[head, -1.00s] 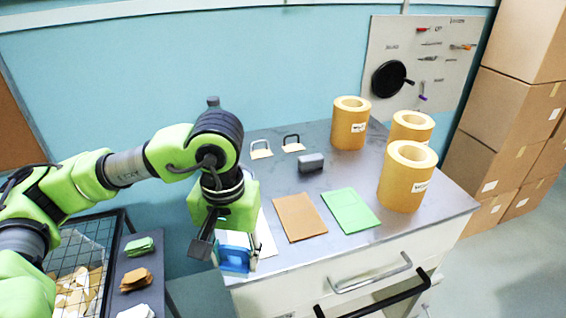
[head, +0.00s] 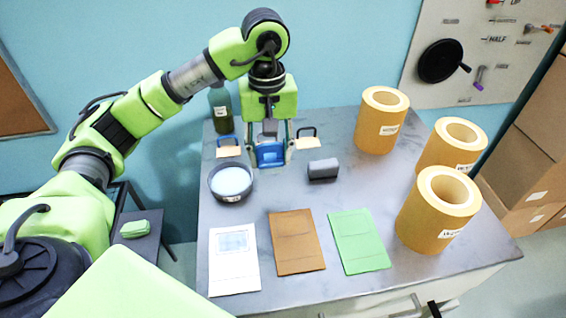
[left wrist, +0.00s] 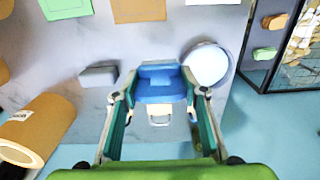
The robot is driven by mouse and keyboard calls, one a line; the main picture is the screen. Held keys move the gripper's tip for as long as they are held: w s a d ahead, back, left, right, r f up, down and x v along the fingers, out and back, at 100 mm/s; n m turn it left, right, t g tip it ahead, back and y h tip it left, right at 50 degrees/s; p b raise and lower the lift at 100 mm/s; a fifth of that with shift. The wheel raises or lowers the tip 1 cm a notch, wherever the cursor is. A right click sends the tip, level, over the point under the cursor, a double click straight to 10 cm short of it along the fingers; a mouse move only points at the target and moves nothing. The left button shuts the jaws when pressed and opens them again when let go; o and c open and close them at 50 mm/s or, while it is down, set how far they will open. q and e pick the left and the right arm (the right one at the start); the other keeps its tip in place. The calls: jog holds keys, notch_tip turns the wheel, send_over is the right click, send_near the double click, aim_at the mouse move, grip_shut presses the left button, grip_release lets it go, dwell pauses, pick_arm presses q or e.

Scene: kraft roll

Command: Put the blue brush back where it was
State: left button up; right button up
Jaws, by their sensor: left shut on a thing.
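The blue brush (head: 270,153) is between the fingers of my left gripper (head: 270,143), at the back of the grey worktop. In the left wrist view the blue brush (left wrist: 160,84) shows as a wide blue block gripped on both sides by the gripper (left wrist: 160,94). I cannot tell whether it touches the worktop. To its left is a tan pad (head: 228,151) with a blue loop; to its right is a tan pad (head: 308,144) with a dark loop. A pale piece (left wrist: 159,120) lies just past the brush in the wrist view. My right gripper is not in view.
A bowl (head: 231,197) of pale blue liquid stands front left of the brush, a green bottle (head: 221,108) behind. A dark grey block (head: 323,169) is to the right. White, brown and green cards lie in front; several yellow rolls (head: 381,120) stand right.

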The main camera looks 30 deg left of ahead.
pick_arm(q)
jog(key=w+f, duration=0.2)
jog(key=w+f+p, duration=0.1)
jog(key=w+f, duration=0.1)
jog(key=shift+d+f, duration=0.15)
jog(key=shift+f, duration=0.2)
jog(key=f+p, duration=0.1)
jog(key=w+f+p, duration=0.1)
jog(key=f, duration=0.1)
jog(key=shift+f+p, duration=0.1)
jog(key=shift+p, duration=0.2)
jog(key=shift+f, duration=0.5)
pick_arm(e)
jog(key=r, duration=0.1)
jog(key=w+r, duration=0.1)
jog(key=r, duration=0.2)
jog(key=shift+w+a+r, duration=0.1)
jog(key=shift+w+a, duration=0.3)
pick_arm(q)
jog(key=shift+f, duration=0.1)
jog(key=shift+f, duration=0.15)
jog(key=o, duration=1)
jog(key=shift+o, duration=0.2)
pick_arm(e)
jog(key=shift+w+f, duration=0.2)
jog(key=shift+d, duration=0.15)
